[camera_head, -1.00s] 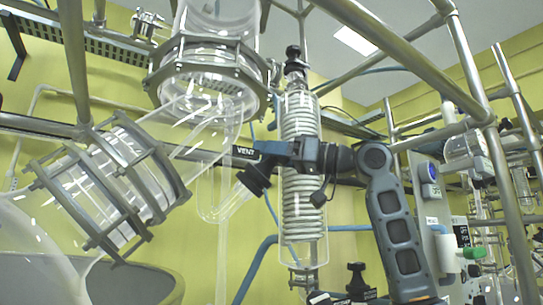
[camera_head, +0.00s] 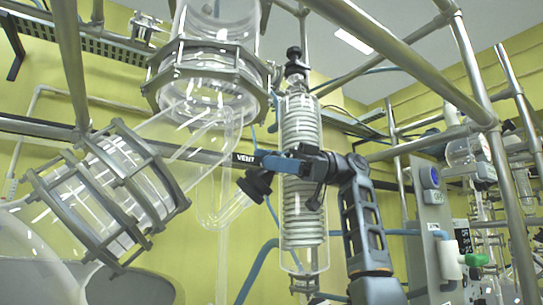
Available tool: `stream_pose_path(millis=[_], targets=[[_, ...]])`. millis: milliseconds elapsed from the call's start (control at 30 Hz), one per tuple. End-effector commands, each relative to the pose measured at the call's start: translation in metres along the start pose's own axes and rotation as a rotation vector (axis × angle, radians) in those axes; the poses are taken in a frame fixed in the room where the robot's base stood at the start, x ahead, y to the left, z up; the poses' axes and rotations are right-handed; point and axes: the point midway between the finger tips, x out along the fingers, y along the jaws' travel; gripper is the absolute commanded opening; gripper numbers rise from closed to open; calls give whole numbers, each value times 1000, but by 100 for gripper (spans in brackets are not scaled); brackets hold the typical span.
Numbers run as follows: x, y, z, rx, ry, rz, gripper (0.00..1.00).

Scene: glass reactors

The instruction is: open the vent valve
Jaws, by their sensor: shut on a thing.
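The vent valve is a black knob (camera_head: 256,185) on the end of a slanted clear glass side tube (camera_head: 228,206). A dark label reading VENT (camera_head: 245,158) is just above it. My gripper (camera_head: 268,168) reaches in from the right, its blue-and-black fingers at the upper right of the knob. It is shut on the knob; the fingers partly hide the contact and the knob's upper side.
A glass condenser with a white coil (camera_head: 301,120) stands right behind my gripper. Flanged glass joints (camera_head: 108,195) are at left. Metal frame bars (camera_head: 400,60) cross the upper right. A grey panel with a blue button (camera_head: 430,190) is at right.

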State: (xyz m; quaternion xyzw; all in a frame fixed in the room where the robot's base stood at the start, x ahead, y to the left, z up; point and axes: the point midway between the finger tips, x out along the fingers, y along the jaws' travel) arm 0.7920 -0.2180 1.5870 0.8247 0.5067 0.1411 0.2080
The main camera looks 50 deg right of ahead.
Motion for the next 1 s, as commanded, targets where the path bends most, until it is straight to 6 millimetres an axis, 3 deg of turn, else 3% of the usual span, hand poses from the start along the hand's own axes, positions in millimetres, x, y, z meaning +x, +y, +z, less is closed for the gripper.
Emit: stream_pose_path(millis=[700, 733, 933, 1000], targets=[[0, -1, 1, -44, -3, -66, 27], [0, -1, 1, -44, -3, -66, 58], [0, -1, 0, -44, -2, -65, 77], [0, -1, 0, -44, -2, -65, 78]])
